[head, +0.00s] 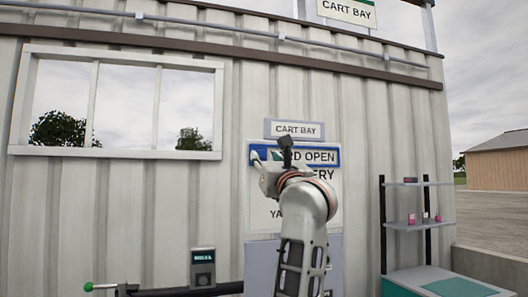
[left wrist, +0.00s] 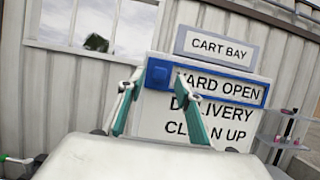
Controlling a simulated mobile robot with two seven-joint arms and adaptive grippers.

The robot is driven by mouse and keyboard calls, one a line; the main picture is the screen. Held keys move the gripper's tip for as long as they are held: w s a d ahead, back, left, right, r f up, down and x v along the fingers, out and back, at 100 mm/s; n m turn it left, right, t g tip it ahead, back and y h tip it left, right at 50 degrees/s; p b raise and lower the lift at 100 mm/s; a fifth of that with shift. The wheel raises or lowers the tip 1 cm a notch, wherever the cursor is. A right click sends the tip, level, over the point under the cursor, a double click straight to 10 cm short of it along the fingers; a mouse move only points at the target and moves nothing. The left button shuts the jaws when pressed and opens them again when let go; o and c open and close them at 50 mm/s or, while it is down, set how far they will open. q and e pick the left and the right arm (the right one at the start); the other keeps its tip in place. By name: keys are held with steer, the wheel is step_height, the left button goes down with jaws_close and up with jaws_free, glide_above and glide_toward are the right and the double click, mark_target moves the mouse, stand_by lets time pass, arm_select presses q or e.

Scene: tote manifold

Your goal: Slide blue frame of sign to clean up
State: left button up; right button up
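The blue frame (head: 322,147) surrounds the top line, YARD OPEN, of a white sign (head: 334,222) on the wall. In the left wrist view the blue frame (left wrist: 266,95) has a solid blue block (left wrist: 158,72) at its left end. DELIVERY and CLEAN UP show below it. My left gripper (head: 261,163) is in front of the sign's upper left. In the left wrist view the left gripper (left wrist: 160,82) has its two fingers apart, with the block between them in the picture; contact cannot be told. My arm hides much of the sign in the head view. My right gripper is not seen.
A CART BAY plate (head: 295,129) is above the sign. A window (head: 124,103) is to the left. A small grey box (head: 203,267) with a screen is low on the left. Shelves (head: 418,224) with small items stand to the right.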

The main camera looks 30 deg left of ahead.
mark_target(262, 153)
arm_select(q)
steer(key=shift+p+x, duration=0.6)
steer(key=shift+x, duration=2.05)
jaws_close()
